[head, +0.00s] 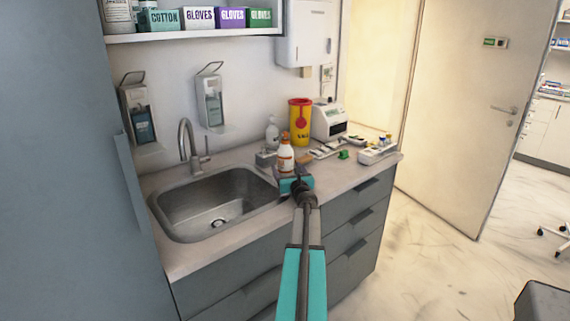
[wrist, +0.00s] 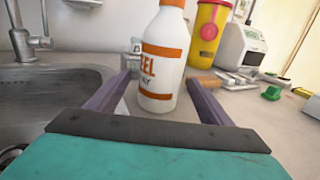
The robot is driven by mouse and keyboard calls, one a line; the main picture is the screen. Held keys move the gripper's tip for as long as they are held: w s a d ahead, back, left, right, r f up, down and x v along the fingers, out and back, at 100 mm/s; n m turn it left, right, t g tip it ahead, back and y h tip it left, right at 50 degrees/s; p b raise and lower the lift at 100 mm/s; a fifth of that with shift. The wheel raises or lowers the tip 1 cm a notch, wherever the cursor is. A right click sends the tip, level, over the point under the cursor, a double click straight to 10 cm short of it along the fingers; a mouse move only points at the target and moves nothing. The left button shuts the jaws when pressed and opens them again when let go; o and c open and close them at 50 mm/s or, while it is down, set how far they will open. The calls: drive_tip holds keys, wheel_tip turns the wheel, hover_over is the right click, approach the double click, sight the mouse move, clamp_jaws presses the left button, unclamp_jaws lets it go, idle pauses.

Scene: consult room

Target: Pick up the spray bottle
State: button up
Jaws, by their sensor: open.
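A white bottle with orange bands and partly readable lettering, the spray bottle (head: 286,152), stands upright on the counter to the right of the sink. It is large in the wrist view (wrist: 162,62), where its top is cut off by the frame edge. My gripper (wrist: 165,88) is open, with one finger on each side of the bottle's lower part. The left finger looks close to the bottle and the right finger a little further off. I cannot tell whether either finger touches it. In the head view my gripper (head: 291,178) is just in front of the bottle and covers its base.
The steel sink (head: 218,202) and faucet (head: 190,140) are to the left. A clear bottle (head: 271,134), a yellow bin with red lid (head: 300,122) and a white device (head: 329,121) stand behind. Small items and a tray (head: 377,152) lie to the right. The front counter strip is clear.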

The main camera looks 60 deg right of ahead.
sight(285, 157)
drive_tip(key=shift+x, duration=1.65)
drive_tip(key=c, duration=1.7)
drive_tip(key=shift+r, duration=0.15)
drive_tip(key=shift+c, duration=0.2)
drive_tip(key=shift+r, duration=0.45)
wheel_tip(285, 157, up, 3)
drive_tip(key=shift+f+p, duration=0.15)
drive_tip(key=shift+p, duration=0.2)
drive_tip(key=s+a, duration=0.1)
drive_tip(key=s, duration=0.4)
drive_tip(key=s+a+b, duration=0.1)
drive_tip(key=s+a, duration=0.1)
drive_tip(key=s, duration=0.3)
drive_tip(key=s+a+r, duration=0.1)
drive_tip(key=s+a, duration=0.1)
drive_tip(key=s, duration=0.3)
drive_tip(key=shift+s+r+b, duration=0.1)
drive_tip(key=shift+s+b, duration=0.05)
drive_tip(key=shift+b, duration=0.25)
